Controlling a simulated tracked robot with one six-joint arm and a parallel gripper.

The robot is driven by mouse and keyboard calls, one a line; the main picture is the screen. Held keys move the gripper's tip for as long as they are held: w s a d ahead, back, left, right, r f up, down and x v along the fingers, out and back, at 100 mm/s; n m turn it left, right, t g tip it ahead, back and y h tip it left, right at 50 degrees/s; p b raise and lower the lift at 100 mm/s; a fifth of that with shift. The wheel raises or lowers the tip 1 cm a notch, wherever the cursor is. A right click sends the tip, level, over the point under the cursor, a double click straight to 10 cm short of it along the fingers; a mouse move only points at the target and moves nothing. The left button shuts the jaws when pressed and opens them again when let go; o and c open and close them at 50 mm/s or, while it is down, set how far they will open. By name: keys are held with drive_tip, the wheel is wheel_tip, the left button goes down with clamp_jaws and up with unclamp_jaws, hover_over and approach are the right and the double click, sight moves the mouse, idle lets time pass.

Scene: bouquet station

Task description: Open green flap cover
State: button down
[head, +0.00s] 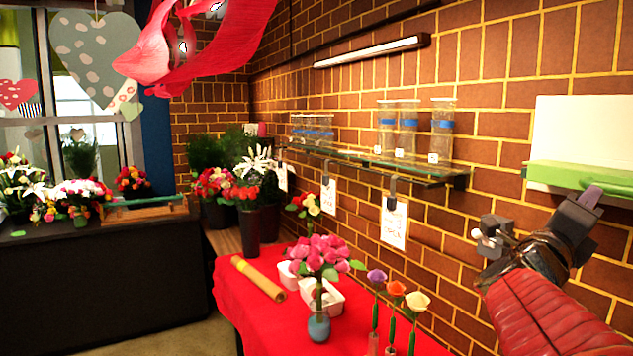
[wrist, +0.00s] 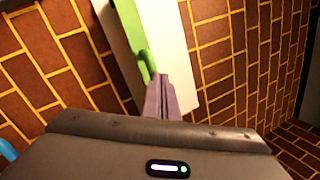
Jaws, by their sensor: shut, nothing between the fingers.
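The green flap cover (head: 575,178) is a long green strip along the lower part of a white panel (head: 585,125) on the brick wall at the right. In the wrist view the green flap (wrist: 128,22) has a rounded green handle (wrist: 148,65) near its end. My gripper (head: 591,195) is shut and empty, just below the flap. In the wrist view its fingertips (wrist: 160,85) lie right by the handle's end; I cannot tell whether they touch it. The flap's right end is cut off by the head view's edge.
A glass shelf (head: 390,168) with several clear jars juts from the wall left of my gripper. Below, a red-covered table (head: 260,300) holds a pink bouquet (head: 322,258) and single flowers in slim holders. Red decorations (head: 190,55) hang at the top.

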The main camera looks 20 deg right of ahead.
wheel_tip(320, 180, down, 7)
drive_tip(key=s+m+g, duration=0.1)
drive_tip(key=m, duration=1.2)
drive_tip(key=shift+s+a+f+y, duration=0.2)
drive_tip(key=shift+a+y, duration=0.05)
drive_tip(key=shift+y, duration=0.15)
drive_tip(key=shift+d, duration=0.1)
drive_tip(key=w+d+r, duration=0.1)
drive_tip(key=d+r, duration=0.4)
drive_tip(key=d, duration=0.2)
drive_tip(key=shift+r, duration=0.4)
drive_tip(key=shift+d+r, duration=0.1)
drive_tip(key=shift+r, duration=0.05)
